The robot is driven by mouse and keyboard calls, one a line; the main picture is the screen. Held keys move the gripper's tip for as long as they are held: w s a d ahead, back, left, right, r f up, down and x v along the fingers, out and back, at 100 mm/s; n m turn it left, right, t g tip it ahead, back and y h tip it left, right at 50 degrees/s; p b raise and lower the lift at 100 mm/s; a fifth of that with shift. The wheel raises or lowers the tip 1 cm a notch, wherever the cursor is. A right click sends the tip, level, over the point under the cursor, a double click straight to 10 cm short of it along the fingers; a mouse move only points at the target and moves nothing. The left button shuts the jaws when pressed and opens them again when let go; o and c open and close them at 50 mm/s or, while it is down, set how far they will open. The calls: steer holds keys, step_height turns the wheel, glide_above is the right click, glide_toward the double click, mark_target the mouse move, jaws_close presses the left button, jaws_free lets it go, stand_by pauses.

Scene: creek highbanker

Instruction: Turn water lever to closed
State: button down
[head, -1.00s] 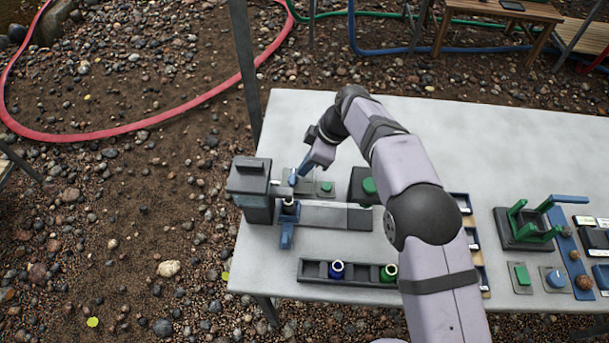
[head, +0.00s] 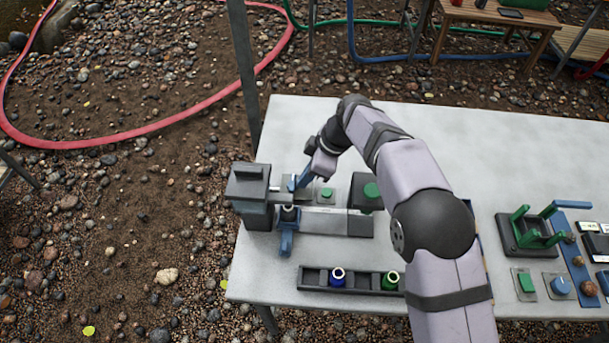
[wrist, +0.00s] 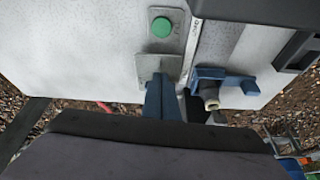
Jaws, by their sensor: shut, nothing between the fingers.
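My gripper (head: 299,181) is shut and empty, reaching down and left over the table's left end. In the wrist view its blue fingers (wrist: 161,98) are together and point at a grey plate. A small blue upright piece (head: 291,185), which looks like the water lever, stands right at the fingertips in the head view. I cannot tell whether they touch, or which way it is turned. It is hidden behind the fingers in the wrist view. A dark box-shaped unit (head: 248,190) stands just left of it.
A green button (head: 326,193) is right of the fingertips. A black rack (head: 313,280) holds a blue and a green vial. A green frame (head: 522,238) stands at right. The table's back (head: 310,115) is clear.

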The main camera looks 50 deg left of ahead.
steer(key=w+d, duration=0.2)
steer(key=shift+w+b, duration=0.3)
steer(key=v, duration=1)
steer(key=shift+w, duration=0.3)
steer(key=shift+r, duration=0.1)
steer(key=w+d+r+m+t+h+p, duration=0.1)
steer(key=w+d+r+m+p, duration=0.35)
steer(key=d, duration=0.85)
steer(key=w+d+r+m+t+p, duration=0.15)
steer(key=w+d+m, duration=0.5)
steer(key=d, duration=0.65)
steer(key=s+d+f+m+h+p, duration=0.1)
steer(key=s+d+m+p, duration=0.2)
steer(key=s+d+m, duration=0.7)
steer(key=s+d+m+h+p, duration=0.1)
steer(key=s+d+m+p, duration=0.35)
steer(key=d, duration=1.05)
step_height(320, 180, down, 23)
steer(key=s+b, duration=0.2)
steer(key=b, duration=2.2)
steer(key=shift+s+a+r, duration=0.15)
steer(key=shift+s+a, duration=0.1)
